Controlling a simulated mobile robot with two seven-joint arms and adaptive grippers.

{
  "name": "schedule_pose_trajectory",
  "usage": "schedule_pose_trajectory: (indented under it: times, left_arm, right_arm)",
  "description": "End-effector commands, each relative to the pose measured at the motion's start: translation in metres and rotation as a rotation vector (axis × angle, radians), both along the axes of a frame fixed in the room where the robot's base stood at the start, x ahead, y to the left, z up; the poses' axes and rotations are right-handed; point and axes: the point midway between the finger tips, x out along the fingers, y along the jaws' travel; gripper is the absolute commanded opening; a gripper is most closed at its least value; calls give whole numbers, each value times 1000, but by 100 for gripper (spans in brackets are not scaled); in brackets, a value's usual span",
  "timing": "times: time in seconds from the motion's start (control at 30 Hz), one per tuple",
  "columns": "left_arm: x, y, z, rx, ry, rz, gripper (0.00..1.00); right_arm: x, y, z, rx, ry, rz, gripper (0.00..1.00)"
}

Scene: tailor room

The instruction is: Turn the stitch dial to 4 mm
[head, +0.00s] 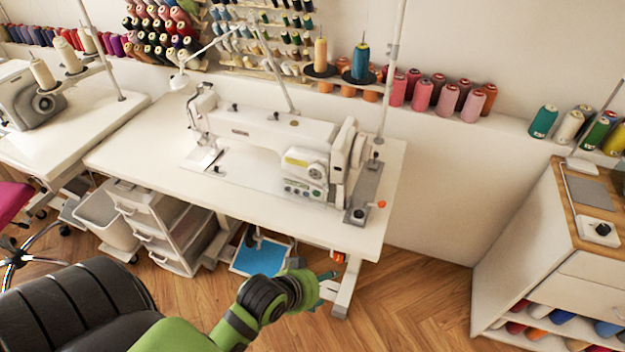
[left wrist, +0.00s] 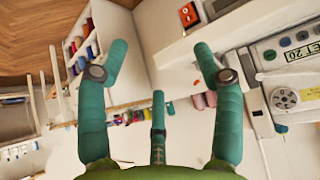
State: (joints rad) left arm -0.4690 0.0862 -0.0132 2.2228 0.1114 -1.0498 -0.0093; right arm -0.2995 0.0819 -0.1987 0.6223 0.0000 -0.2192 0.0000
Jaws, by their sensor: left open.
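The white sewing machine (head: 270,130) stands on a white table (head: 255,225). Its pale round stitch dial (head: 317,171) is on the front of the machine's right end, above a row of small coloured buttons. The dial (left wrist: 284,98) also shows at the right of the left wrist view, near a small display (left wrist: 300,52); its setting is too small to read. My left gripper (head: 326,284) has teal fingers and is below and in front of the table's front edge, apart from the dial. In the left wrist view the gripper (left wrist: 160,62) has its fingers spread, with nothing between them. My right gripper is out of view.
A black padded chair (head: 75,300) is at the lower left. A white drawer unit (head: 165,225) stands under the table. A cabinet (head: 560,225) stands at the right, with open floor between.

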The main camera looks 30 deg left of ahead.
Motion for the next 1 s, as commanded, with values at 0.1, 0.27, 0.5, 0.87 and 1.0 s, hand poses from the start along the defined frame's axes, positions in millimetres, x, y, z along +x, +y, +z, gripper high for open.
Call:
schedule_pose_trajectory:
  times: [0.1,0.27,0.5,0.87,1.0]
  left_arm:
    - [28,9,8,-31,-115,38,67]
    - [66,29,22,-73,-296,108,67]
    - [118,86,55,-135,-658,290,67]
    - [139,132,80,-148,-886,423,67]
    - [160,137,81,-146,-886,421,67]
  right_arm:
    - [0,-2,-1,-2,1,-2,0]
    - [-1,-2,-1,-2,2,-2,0]
    - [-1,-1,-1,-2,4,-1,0]
    - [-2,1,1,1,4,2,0]
    - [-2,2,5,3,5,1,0]
